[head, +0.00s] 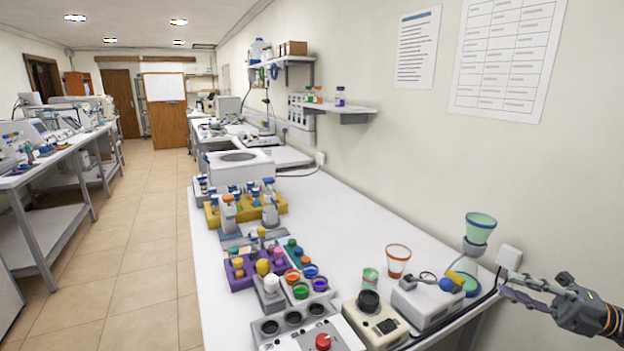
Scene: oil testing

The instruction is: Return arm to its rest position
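My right gripper (503,283) is at the right edge of the head view, beside the right end of the white bench (340,215). Its dark jointed fingers point left and are spread apart, with nothing between them. It is near the stand with a green-rimmed funnel cup (480,228) and a white wall box (509,256); I cannot tell whether it touches either. My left gripper is not in view.
A white device (427,302), a beige device (375,325) and a grey control box (312,334) line the near bench. A purple rack (240,280), a yellow rack (213,213) and cups stand farther back. An orange-rimmed cup (398,260) stands near the wall.

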